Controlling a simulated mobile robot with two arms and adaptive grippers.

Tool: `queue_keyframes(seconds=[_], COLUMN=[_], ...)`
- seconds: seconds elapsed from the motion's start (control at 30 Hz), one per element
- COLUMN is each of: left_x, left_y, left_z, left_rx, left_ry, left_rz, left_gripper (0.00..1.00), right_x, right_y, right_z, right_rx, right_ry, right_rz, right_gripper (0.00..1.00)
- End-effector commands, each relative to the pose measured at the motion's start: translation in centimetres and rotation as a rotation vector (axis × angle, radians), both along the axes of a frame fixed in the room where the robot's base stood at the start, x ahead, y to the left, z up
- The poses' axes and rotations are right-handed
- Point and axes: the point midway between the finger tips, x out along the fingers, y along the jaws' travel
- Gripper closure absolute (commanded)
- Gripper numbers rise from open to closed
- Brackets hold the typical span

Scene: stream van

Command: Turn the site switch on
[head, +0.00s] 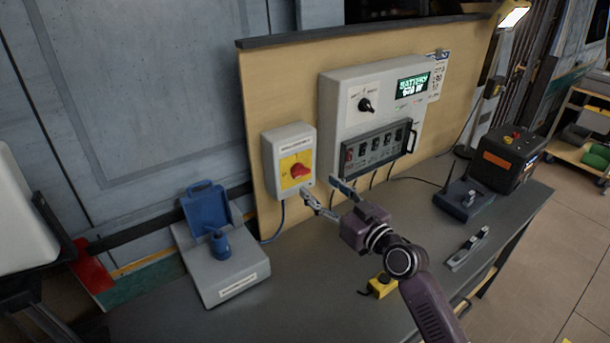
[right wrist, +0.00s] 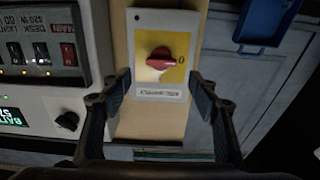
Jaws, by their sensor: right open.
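The site switch is a red rotary knob (head: 300,170) on a yellow plate, on the front of a light grey box (head: 275,145) fixed to the wooden board. In the right wrist view the red knob (right wrist: 160,60) lies about level, with one end toward a "0" mark. My right gripper (head: 320,188) is open and empty, in front of the box and slightly below and right of the knob. In the right wrist view its fingers (right wrist: 160,80) stand apart on either side of the plate, not touching the knob. My left gripper is not in view.
A larger panel (head: 335,90) with a black dial, a lit battery display and a row of switches is right of the box. A grey unit with a blue lid (head: 205,205) stands left on the bench (head: 300,300). A yellow object (head: 382,285) lies near my right arm.

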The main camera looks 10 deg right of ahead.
Motion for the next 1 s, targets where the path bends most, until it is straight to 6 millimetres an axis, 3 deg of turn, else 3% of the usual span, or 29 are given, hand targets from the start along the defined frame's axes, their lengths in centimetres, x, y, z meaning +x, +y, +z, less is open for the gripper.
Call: queue_keyframes(seconds=[0.5, 0.93, 1.0], left_x=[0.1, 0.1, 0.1], left_y=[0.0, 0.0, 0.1], left_z=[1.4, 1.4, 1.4], left_rx=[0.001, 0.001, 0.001], left_ry=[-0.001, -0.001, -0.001], left_rz=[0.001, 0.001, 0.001], left_gripper=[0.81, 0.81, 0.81], right_x=[5.9, 6.6, 6.6], right_y=[2.6, 2.9, 2.9], right_z=[0.1, -0.1, -0.1], right_rx=[0.001, 0.0, 0.0], right_ry=[0.003, 0.002, 0.003], right_rz=[0.002, 0.002, 0.002], right_gripper=[0.45, 0.45, 0.51])
